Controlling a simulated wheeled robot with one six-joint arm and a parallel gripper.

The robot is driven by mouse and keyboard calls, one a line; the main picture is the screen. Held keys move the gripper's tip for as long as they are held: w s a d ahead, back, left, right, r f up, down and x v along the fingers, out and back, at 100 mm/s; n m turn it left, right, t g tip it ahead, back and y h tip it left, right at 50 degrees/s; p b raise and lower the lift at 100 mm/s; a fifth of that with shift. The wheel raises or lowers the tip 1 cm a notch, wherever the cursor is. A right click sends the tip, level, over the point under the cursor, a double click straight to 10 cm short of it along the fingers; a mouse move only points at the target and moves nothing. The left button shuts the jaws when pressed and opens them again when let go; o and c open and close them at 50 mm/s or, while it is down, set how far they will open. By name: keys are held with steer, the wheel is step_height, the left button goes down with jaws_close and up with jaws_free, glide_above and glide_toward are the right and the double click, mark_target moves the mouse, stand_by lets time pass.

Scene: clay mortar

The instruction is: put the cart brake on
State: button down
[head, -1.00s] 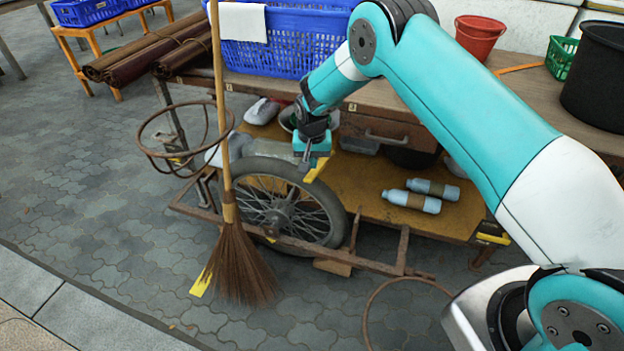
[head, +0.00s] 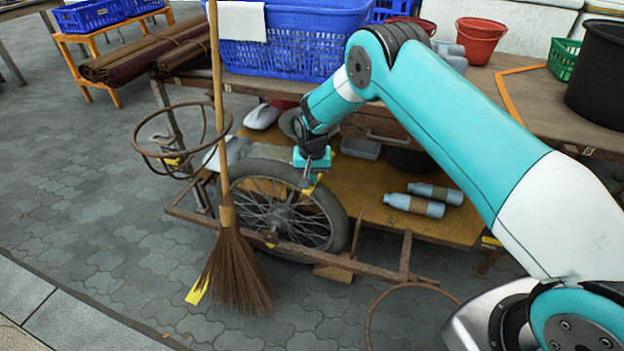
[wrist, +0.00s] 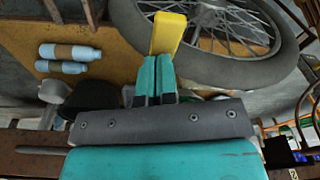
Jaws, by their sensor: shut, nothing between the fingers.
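The cart's spoked wheel (head: 262,180) stands behind a rusty rail under the wooden deck; it also fills the top right of the wrist view (wrist: 240,73). A yellow lever (wrist: 168,32), which looks like the brake handle, shows beside the tyre in the wrist view. In the head view only a short yellow piece (head: 309,190) of it shows at the tyre's upper right. My gripper (wrist: 155,62) is shut and empty, its fingertips at the lever's near end. Whether they touch it, I cannot tell. In the head view my gripper (head: 312,176) partly hides the lever.
A broom (head: 228,215) stands upright in front of the wheel's left side. A rusty ring (head: 140,150) sticks out at the left. Two bottles (head: 413,206) lie on the lower shelf (head: 370,195). A blue basket (head: 275,62) stands on the deck above.

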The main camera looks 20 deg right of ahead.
mark_target(312, 189)
step_height(312, 189, down, 2)
steer(key=shift+f+b, duration=0.1)
steer(key=shift+b, duration=0.35)
steer(key=shift+s+r+p, duration=0.1)
steer(key=shift+r+p, duration=0.2)
steer(key=shift+p, duration=0.05)
steer(key=shift+s+a+r+p, duration=0.2)
steer(key=shift+s+r+p, duration=0.05)
steer(key=shift+s+p, duration=0.3)
steer(key=shift+s+a+r+p, duration=0.15)
steer(key=shift+s+r+p, duration=0.1)
steer(key=shift+s+p, duration=0.2)
steer(key=shift+s+f, duration=0.15)
steer(key=shift+s, duration=0.15)
steer(key=shift+a, duration=0.1)
